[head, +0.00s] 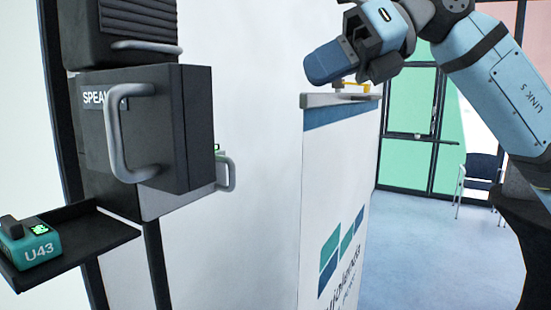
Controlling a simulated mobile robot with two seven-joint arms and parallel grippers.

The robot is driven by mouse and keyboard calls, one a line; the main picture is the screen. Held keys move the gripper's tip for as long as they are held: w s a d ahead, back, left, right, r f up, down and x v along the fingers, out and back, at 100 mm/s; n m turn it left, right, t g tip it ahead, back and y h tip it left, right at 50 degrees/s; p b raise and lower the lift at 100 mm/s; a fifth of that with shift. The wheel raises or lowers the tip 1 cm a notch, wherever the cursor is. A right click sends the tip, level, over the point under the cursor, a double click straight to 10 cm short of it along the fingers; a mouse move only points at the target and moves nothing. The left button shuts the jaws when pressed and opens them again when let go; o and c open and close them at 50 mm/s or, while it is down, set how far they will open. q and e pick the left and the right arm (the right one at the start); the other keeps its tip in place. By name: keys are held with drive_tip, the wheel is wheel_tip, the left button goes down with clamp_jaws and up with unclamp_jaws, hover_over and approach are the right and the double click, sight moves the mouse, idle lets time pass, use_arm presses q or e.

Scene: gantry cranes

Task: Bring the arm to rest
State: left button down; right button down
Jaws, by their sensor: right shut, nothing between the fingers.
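My right arm (490,75) comes in from the upper right, a light blue link marked LINK 5. Its right gripper (362,50) is at the top, a little right of centre. The dark jaws are shut and hold nothing. A dark blue rounded part (335,62) shows just left of the jaws; I cannot tell what it belongs to. The gripper is above the top edge of a white banner stand (330,200), and I cannot tell whether they touch. My left gripper is not in view.
A black equipment rack at left holds a grey-handled box (150,135) labelled SPEA. A shelf (95,240) below bears a teal U43 device (30,247). Behind the banner are tinted windows (405,115) and a blue chair (480,172). A dark round table (525,215) stands at right. Blue floor (430,250) is clear.

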drive_tip(key=w+d+f+m+t+y+p, duration=0.1)
drive_tip(key=w+d+f+m+t+y, duration=0.2)
drive_tip(key=f+m+t, duration=1.05)
drive_tip(key=w+d+f+m+t, duration=0.45)
drive_tip(key=f+m, duration=1.45)
drive_tip(key=f, duration=0.8)
drive_tip(key=s+d+f+m+h, duration=0.1)
drive_tip(key=s+f+m+h, duration=0.2)
drive_tip(key=f, duration=0.4)
drive_tip(key=s+d+f+m+g+h, duration=0.1)
drive_tip(key=s+d+f+m+h, duration=0.2)
drive_tip(key=f, duration=0.4)
drive_tip(key=s+f+m+h, duration=0.4)
drive_tip(key=f, duration=0.3)
drive_tip(key=s+d+f+m+g+h, duration=0.1)
drive_tip(key=s+f+g, duration=0.2)
drive_tip(key=s+f, duration=0.4)
drive_tip(key=s+d+f+m+g+h+p, duration=0.1)
drive_tip(key=s+d+f+m+g, duration=0.1)
drive_tip(key=s+f, duration=0.5)
drive_tip(key=shift+s+f+g, duration=0.15)
drive_tip(key=shift+s+g, duration=0.45)
drive_tip(key=shift+s, duration=0.35)
